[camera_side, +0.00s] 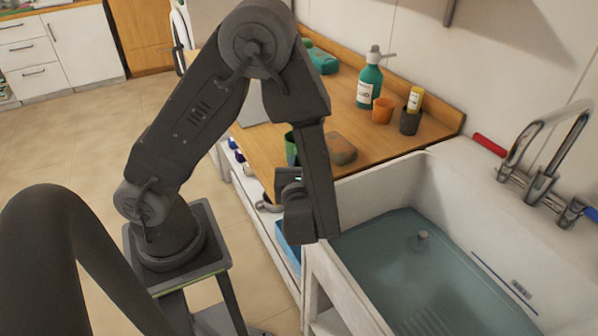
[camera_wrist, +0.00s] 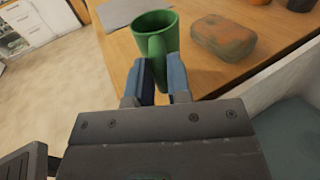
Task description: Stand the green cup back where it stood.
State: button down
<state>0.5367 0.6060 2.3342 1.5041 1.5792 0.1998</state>
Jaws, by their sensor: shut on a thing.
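The green cup (camera_wrist: 178,42) is upright in the wrist view, its open top and its handle toward me. My gripper (camera_wrist: 162,80) has its two blue-grey fingers on either side of the cup's handle and is shut on it. In the side view the cup (camera_side: 291,147) is mostly hidden behind my arm, near the wooden top's front edge. My gripper (camera_side: 288,182) is there just below it, partly hidden by my own wrist. I cannot tell whether the cup's base touches the wood.
A brown-green block (camera_side: 341,149) lies on the wooden counter (camera_side: 375,150) right of the cup. Behind are an orange cup (camera_side: 382,110), a dark cup (camera_side: 409,122) holding a yellow tube, and a green pump bottle (camera_side: 369,82). A water-filled sink (camera_side: 345,205) is at right.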

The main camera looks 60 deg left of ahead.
jog(key=shift+f, duration=1.15)
jog(key=shift+f, duration=0.1)
jog(key=c, duration=1.1)
grip_release()
